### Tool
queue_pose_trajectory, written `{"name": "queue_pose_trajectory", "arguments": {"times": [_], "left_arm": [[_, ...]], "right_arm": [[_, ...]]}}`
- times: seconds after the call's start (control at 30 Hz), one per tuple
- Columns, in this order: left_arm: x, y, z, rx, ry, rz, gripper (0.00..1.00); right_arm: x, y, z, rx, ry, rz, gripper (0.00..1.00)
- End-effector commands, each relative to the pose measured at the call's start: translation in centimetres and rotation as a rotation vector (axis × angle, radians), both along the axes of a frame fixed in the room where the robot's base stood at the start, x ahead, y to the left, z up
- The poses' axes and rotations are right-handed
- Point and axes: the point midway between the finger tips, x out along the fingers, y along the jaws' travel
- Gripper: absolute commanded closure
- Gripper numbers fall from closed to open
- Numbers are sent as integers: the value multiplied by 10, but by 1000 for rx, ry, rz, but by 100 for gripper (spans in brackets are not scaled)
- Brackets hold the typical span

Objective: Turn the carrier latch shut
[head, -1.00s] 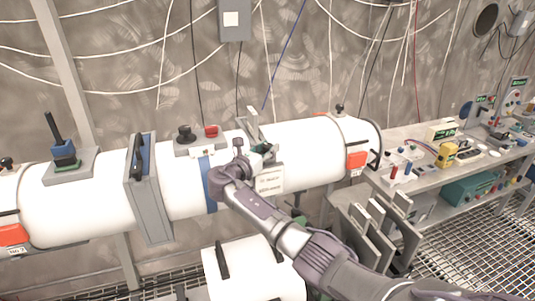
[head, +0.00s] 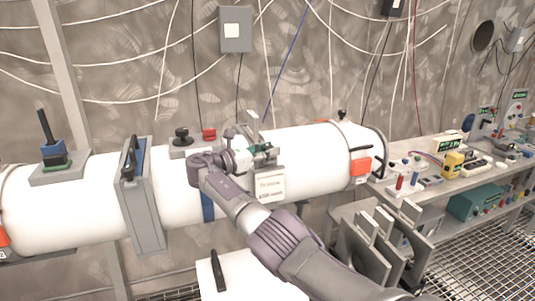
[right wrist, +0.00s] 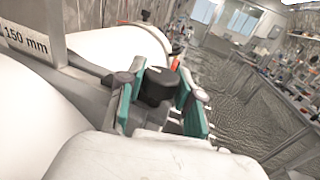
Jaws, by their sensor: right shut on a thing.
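The carrier is a grey fixture on top of the white tube (head: 315,150), with a grey upright plate and a hanging label (head: 270,184). My right gripper (head: 263,155) reaches over the tube to this fixture, and my arm hides part of it. In the right wrist view, its green-padded fingers (right wrist: 160,102) are on either side of a black knob (right wrist: 157,84), apparently the carrier latch, and hold it. The knob sits beside a grey metal part marked 150 mm (right wrist: 25,40). How far the latch is turned cannot be told. My left gripper is not in view.
A black knob and red block (head: 209,134) sit on the tube left of my gripper. A grey gate plate (head: 142,205) crosses the tube farther left. A bench (head: 432,198) with instruments stands at right. Grey plates (head: 368,245) stand below the tube.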

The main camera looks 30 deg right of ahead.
Motion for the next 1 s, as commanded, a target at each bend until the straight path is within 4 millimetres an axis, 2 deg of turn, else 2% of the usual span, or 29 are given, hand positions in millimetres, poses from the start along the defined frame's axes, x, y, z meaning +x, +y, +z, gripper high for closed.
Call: {"name": "queue_pose_trajectory", "arguments": {"times": [0.33, 0.37, 0.5, 0.83, 1.0], "left_arm": [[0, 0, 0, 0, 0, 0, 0], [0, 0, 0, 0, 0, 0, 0], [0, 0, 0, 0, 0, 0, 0], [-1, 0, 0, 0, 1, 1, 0], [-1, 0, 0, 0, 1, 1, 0]], "right_arm": [[0, 0, 1, 0, -1, -1, 100], [0, 0, 1, 0, -1, -1, 60], [0, 0, 1, 0, -1, -1, 39], [0, 2, 0, 0, 0, 0, 39], [0, 24, 0, 1, 0, 3, 39]]}}
